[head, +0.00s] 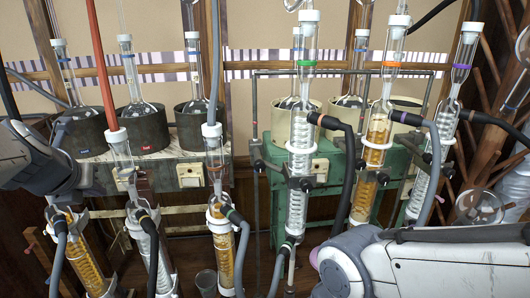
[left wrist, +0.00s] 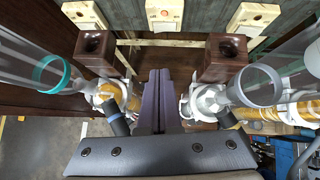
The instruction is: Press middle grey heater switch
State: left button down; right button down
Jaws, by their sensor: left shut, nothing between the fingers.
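The grey heater bench (head: 160,170) is at the left in the head view, with cream switch plates on its front. One plate (head: 190,175) shows clearly at its right end; another (head: 123,177) is partly behind glassware. In the left wrist view the middle switch (left wrist: 163,14) is at the top centre, with a left plate (left wrist: 84,14) and a right plate (left wrist: 253,17) beside it. My left gripper (left wrist: 160,75) is shut and empty, its purple-grey fingers pointing toward the middle switch with a gap between. In the head view it enters from the left.
Brown clamp blocks (left wrist: 95,48) and (left wrist: 226,55), glass condensers and hoses flank my left fingers closely. A green heater bench (head: 285,150) with more condensers stands to the right. My right arm (head: 440,262) crosses the lower right; its fingers do not show.

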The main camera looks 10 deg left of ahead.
pick_arm(q)
jog(key=shift+w, duration=0.1)
jog(key=b, duration=0.5)
send_near(119, 188)
jog(key=shift+d+f+x, duration=0.1)
jog(key=shift+d+x, duration=0.1)
jog(key=shift+x, duration=0.9)
jog(key=shift+d+f+x, duration=0.15)
jog(key=shift+d+x, duration=0.05)
jog(key=shift+x, duration=0.9)
jog(key=shift+d+f+x, duration=0.1)
jog(key=shift+d+x, duration=0.1)
jog(key=shift+x, duration=0.9)
